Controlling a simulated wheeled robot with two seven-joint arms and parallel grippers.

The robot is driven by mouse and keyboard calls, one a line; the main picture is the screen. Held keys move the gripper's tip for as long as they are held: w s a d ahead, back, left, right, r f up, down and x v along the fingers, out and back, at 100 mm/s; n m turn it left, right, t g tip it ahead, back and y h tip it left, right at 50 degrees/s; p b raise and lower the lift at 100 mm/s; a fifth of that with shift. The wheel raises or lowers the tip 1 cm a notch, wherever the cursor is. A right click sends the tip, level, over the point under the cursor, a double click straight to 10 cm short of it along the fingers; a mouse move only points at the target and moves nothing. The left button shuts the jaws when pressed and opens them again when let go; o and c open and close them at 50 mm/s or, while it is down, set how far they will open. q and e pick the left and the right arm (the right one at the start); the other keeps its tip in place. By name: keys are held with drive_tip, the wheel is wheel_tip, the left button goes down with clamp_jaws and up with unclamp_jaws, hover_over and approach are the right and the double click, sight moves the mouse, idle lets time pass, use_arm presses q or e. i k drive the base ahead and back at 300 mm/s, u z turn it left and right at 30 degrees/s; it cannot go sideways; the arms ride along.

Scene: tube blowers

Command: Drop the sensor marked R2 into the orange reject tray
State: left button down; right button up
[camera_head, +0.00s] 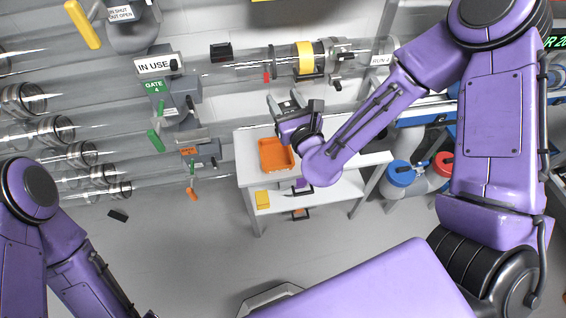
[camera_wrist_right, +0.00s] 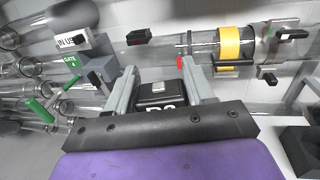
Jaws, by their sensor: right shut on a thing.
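My right gripper (camera_head: 283,100) is raised near the white table, by the orange tray (camera_head: 276,156), and above it in the picture. In the right wrist view its fingers (camera_wrist_right: 158,78) are shut on a dark box-shaped sensor (camera_wrist_right: 157,92) with a pale spot on top. The sensor's white marking looks like R2, but its lower part is hidden by the gripper body. The orange tray looks empty in the head view and is not seen in the wrist view. My left arm is at the lower left; its gripper is out of the picture.
The tray stands on the white table (camera_head: 243,148); a yellow box (camera_head: 262,199) is on its lower shelf. Clear tubes with a yellow-banded part (camera_head: 305,58) run behind. An "IN USE" sign (camera_head: 155,65) and a green gate handle (camera_head: 156,140) are left. Blue- and red-lidded canisters (camera_head: 400,175) stand right.

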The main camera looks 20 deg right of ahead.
sight(281, 157)
drive_tip(key=u, duration=0.05)
drive_tip(key=k, duration=0.1)
drive_tip(key=z, duration=1.25)
drive_tip(key=i, duration=0.6)
drive_tip(key=u, duration=0.3)
